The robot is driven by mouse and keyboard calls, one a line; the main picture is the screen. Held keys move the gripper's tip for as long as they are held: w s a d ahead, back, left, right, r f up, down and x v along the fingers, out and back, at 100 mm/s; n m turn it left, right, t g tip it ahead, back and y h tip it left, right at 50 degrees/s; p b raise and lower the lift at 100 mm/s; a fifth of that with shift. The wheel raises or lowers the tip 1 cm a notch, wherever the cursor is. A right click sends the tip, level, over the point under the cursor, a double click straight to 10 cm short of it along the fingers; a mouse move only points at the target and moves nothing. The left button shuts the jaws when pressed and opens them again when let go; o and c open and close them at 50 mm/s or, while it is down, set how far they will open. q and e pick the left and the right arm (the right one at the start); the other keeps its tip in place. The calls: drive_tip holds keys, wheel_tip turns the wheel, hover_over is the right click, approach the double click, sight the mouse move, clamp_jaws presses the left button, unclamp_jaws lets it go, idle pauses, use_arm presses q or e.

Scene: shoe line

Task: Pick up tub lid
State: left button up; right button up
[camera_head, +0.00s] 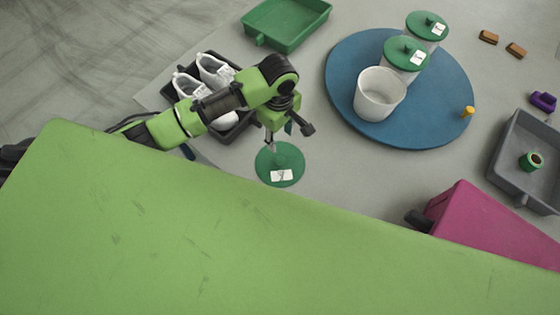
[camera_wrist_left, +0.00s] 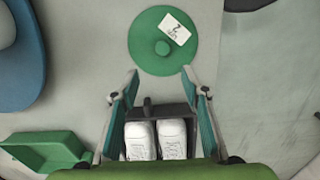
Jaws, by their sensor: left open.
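The green round tub lid (camera_head: 279,154) with a white label lies flat on the grey table, and it also shows in the left wrist view (camera_wrist_left: 148,49) with a knob at its middle. My left gripper (camera_head: 271,140) is over the lid's far edge in the head view. In the left wrist view my left gripper (camera_wrist_left: 161,82) has its two fingers spread apart, with the lid just beyond the fingertips and nothing between them. An open white tub (camera_head: 380,93) stands on the blue round board (camera_head: 343,58). My right gripper is not in view.
Two tubs with green lids (camera_head: 404,53) (camera_head: 427,25) stand on the blue board. A black tray (camera_head: 169,93) holds white shoes (camera_head: 214,70). A green tray (camera_head: 308,36) is at the back, a grey tray (camera_head: 508,151) at right. Table around the lid is clear.

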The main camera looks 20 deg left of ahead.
use_arm(q)
hover_over(280, 160)
drive_tip(key=shift+n, duration=0.3)
drive_tip(key=f, duration=0.7)
drive_tip(key=shift+w+a+f, duration=0.35)
drive_tip(key=shift+w, duration=0.05)
drive_tip(key=shift+s+d+f, duration=0.1)
drive_tip(key=shift+f, duration=0.85)
drive_tip(key=shift+s+d+f, duration=0.15)
drive_tip(key=shift+f, duration=0.75)
drive_tip(key=shift+s+d+f, duration=0.1)
drive_tip(key=shift+f, duration=0.85)
clamp_jaws()
